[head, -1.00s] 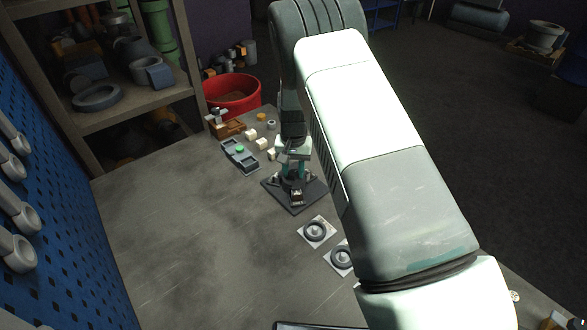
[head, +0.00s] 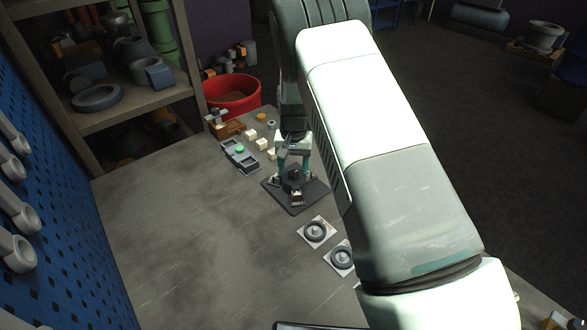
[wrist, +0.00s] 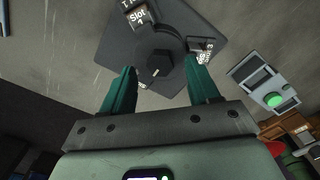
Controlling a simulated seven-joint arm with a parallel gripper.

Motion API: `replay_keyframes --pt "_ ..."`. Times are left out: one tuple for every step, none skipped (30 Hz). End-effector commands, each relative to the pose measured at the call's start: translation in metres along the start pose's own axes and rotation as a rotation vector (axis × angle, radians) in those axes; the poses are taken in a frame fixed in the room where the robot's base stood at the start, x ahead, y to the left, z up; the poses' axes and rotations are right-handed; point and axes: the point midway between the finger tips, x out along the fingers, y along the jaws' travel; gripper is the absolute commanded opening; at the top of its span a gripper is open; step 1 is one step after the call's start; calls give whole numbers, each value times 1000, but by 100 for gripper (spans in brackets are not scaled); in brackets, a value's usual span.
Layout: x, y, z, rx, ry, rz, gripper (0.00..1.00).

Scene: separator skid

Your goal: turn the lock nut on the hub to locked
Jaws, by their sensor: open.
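The hub (head: 293,205) is a dark square plate on the bench with a round raised centre and labelled blocks around it. In the wrist view, the lock nut (wrist: 160,62) is a dark knob at the hub's centre with a short pale mark at its lower edge. My gripper (wrist: 161,74) is open, with one teal finger on each side of the nut and visible gaps. In the head view, my gripper (head: 294,163) is over the hub.
A grey tray with a green button (head: 239,149) lies behind and left of the hub. Pale blocks (head: 262,143) stand near it. Two round parts on pale plates (head: 315,232) lie in front. The left of the bench is clear.

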Motion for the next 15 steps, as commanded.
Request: replay_keyframes --pt "-11 0 -1 0 5 -1 60" --pt "-18 0 -1 0 6 -2 60" --pt "-26 0 -1 0 5 -1 60" --pt "-33 0 -1 0 6 -2 60" --pt "-39 0 -1 0 6 -2 60" --pt "-47 0 -1 0 5 -2 60" --pt "-53 0 -1 0 5 -2 60" --pt "-58 0 -1 0 5 -2 60" --pt "-65 0 -1 0 4 -2 60" --pt "-70 0 -1 0 4 -1 60" --pt "-74 0 -1 0 4 -1 60" --pt "-79 0 0 0 3 -1 60" --pt "-82 0 0 0 3 -1 60" --pt "-84 0 0 0 3 -1 60" --pt "-87 0 0 0 3 0 60"
